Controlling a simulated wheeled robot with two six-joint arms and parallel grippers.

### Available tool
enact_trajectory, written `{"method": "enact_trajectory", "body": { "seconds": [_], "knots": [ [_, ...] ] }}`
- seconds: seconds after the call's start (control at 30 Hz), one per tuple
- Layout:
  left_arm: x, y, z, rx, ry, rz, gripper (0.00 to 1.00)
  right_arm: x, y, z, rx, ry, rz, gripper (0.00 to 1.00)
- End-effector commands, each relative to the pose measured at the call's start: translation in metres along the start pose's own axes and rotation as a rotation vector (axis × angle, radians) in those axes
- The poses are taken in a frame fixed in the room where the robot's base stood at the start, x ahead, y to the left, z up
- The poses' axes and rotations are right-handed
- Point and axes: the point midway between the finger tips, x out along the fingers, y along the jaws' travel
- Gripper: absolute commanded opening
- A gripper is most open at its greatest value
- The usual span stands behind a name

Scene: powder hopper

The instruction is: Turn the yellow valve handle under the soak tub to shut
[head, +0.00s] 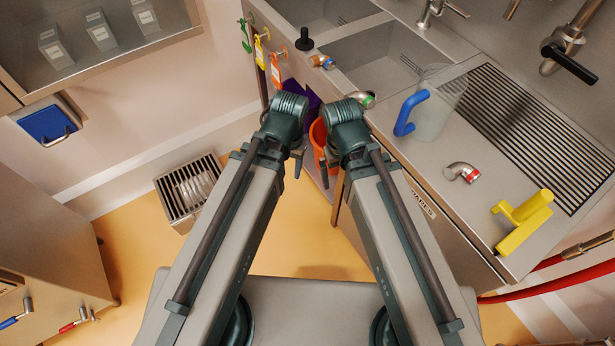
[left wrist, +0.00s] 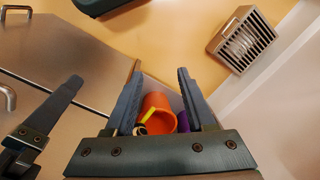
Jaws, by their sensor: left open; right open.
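A small yellow bar (left wrist: 149,115), likely the valve handle, shows in the left wrist view before an orange bucket (left wrist: 158,108). A pale and dark fitting sits at its lower end. My left gripper (left wrist: 158,85) is open, and the bar appears between its fingers, apart from them. Whether it points along or across its pipe I cannot tell. In the head view the handle is hidden behind my arms. There my left gripper (head: 297,165) and right gripper (head: 327,165) point down close together beside the sink unit. The right is open and empty. Two sink basins (head: 385,55) are above.
The orange bucket (head: 318,140) and a purple object (head: 300,100) are under the sink unit. Green, yellow and orange tags (head: 260,52) hang on its side. A slatted box (head: 190,188) is on the floor.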

Motion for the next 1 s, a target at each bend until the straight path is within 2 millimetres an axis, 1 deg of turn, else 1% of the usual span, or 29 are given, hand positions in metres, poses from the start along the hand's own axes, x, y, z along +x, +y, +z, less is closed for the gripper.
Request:
{"method": "enact_trajectory", "body": {
  "seconds": [0.03, 0.17, 0.2, 0.27, 0.3, 0.37, 0.4, 0.47, 0.5, 0.57, 0.6, 0.67, 0.7, 0.77, 0.8, 0.87, 0.9, 0.97, 1.0],
  "knots": [
    [0.037, -0.001, -0.002, -0.010, 0.003, 0.002, 0.55, 0.037, -0.004, -0.002, 0.000, 0.000, 0.000, 1.00],
    [0.084, -0.005, -0.006, -0.031, 0.010, 0.008, 0.55, 0.083, -0.008, -0.005, 0.000, 0.001, 0.001, 1.00],
    [0.098, -0.007, -0.007, -0.038, 0.012, 0.010, 0.55, 0.096, -0.009, -0.006, 0.000, 0.001, 0.001, 1.00],
    [0.119, -0.009, -0.009, -0.048, 0.015, 0.013, 0.55, 0.117, -0.011, -0.007, 0.000, 0.002, 0.001, 1.00],
    [0.133, -0.010, -0.009, -0.054, 0.017, 0.015, 0.55, 0.131, -0.013, -0.008, 0.000, 0.002, 0.001, 1.00],
    [0.154, -0.012, -0.011, -0.064, 0.020, 0.018, 0.55, 0.152, -0.015, -0.009, 0.000, 0.002, 0.001, 1.00],
    [0.169, -0.014, -0.012, -0.072, 0.022, 0.021, 0.55, 0.166, -0.016, -0.010, 0.000, 0.002, 0.001, 1.00],
    [0.190, -0.016, -0.014, -0.081, 0.026, 0.024, 0.55, 0.187, -0.018, -0.011, 0.000, 0.003, 0.001, 1.00],
    [0.204, -0.017, -0.015, -0.088, 0.029, 0.026, 0.55, 0.201, -0.019, -0.012, 0.000, 0.003, 0.001, 1.00],
    [0.225, -0.019, -0.016, -0.098, 0.032, 0.028, 0.55, 0.222, -0.021, -0.013, 0.000, 0.003, 0.001, 1.00],
    [0.240, -0.021, -0.017, -0.105, 0.035, 0.030, 0.55, 0.236, -0.022, -0.014, 0.000, 0.003, 0.001, 1.00],
    [0.261, -0.023, -0.019, -0.115, 0.038, 0.033, 0.55, 0.257, -0.025, -0.015, 0.000, 0.003, 0.002, 1.00],
    [0.275, -0.024, -0.019, -0.121, 0.040, 0.034, 0.55, 0.271, -0.026, -0.016, 0.000, 0.004, 0.002, 1.00],
    [0.296, -0.026, -0.021, -0.132, 0.043, 0.037, 0.55, 0.292, -0.028, -0.017, 0.000, 0.004, 0.002, 1.00],
    [0.310, -0.028, -0.022, -0.139, 0.046, 0.039, 0.55, 0.306, -0.029, -0.018, 0.000, 0.004, 0.002, 1.00],
    [0.332, -0.030, -0.023, -0.148, 0.049, 0.042, 0.55, 0.327, -0.031, -0.019, 0.000, 0.004, 0.002, 1.00],
    [0.346, -0.031, -0.024, -0.155, 0.052, 0.045, 0.55, 0.341, -0.033, -0.020, 0.000, 0.005, 0.002, 1.00],
    [0.367, -0.033, -0.026, -0.166, 0.057, 0.050, 0.55, 0.362, -0.034, -0.021, 0.000, 0.005, 0.002, 1.00],
    [0.381, -0.034, -0.027, -0.173, 0.061, 0.055, 0.55, 0.376, -0.036, -0.022, 0.000, 0.005, 0.002, 1.00]
  ]
}}
